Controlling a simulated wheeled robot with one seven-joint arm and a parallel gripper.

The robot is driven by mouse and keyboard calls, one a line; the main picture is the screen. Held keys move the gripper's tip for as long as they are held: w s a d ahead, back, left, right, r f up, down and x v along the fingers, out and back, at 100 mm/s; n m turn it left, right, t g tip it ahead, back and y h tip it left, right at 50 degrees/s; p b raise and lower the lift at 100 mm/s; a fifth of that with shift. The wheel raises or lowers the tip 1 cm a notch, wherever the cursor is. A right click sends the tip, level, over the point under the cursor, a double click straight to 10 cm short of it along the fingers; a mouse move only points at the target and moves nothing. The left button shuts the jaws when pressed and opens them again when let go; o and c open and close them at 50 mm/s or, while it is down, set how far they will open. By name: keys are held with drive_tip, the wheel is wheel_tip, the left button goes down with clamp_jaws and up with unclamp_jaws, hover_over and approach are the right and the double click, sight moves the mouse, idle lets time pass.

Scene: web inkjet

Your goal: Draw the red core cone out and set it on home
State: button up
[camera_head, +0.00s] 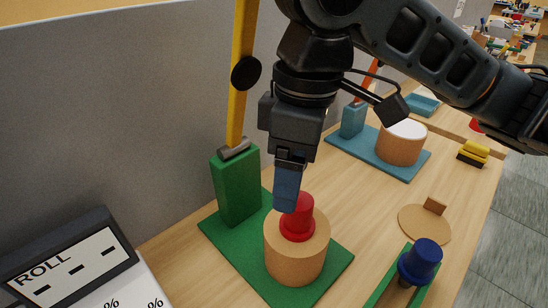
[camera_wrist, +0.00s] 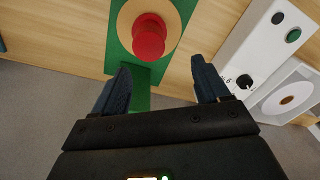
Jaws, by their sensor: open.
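The red core cone (camera_head: 298,217) sits upright in the top of a tan roll (camera_head: 296,262), which stands on a green base plate (camera_head: 213,232). In the wrist view the red cone (camera_wrist: 149,37) shows end-on within the roll's tan ring (camera_wrist: 126,22). My gripper (camera_head: 286,205) points down just above and beside the cone, overlapping it in the head view. In the wrist view my gripper (camera_wrist: 161,68) is open, its fingers apart with nothing between them; the cone is beyond the fingertips. No place marked home is readable; a round tan disc with a small upright tab (camera_head: 425,224) lies empty at right.
A green post (camera_head: 236,186) with a yellow arm (camera_head: 241,80) rises left of the roll. A blue cone (camera_head: 420,262) stands on a green holder at lower right. A blue base with another roll (camera_head: 401,145) is behind. A grey partition (camera_head: 110,110) borders the table.

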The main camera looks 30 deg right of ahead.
sight(299, 200)
drive_tip(key=shift+d+h, duration=0.4)
drive_tip(key=shift+d, duration=0.35)
drive_tip(key=shift+f+b, duration=0.4)
drive_tip(key=shift+f, duration=3.45)
drive_tip(key=shift+r, duration=0.1)
drive_tip(key=c, duration=1.2)
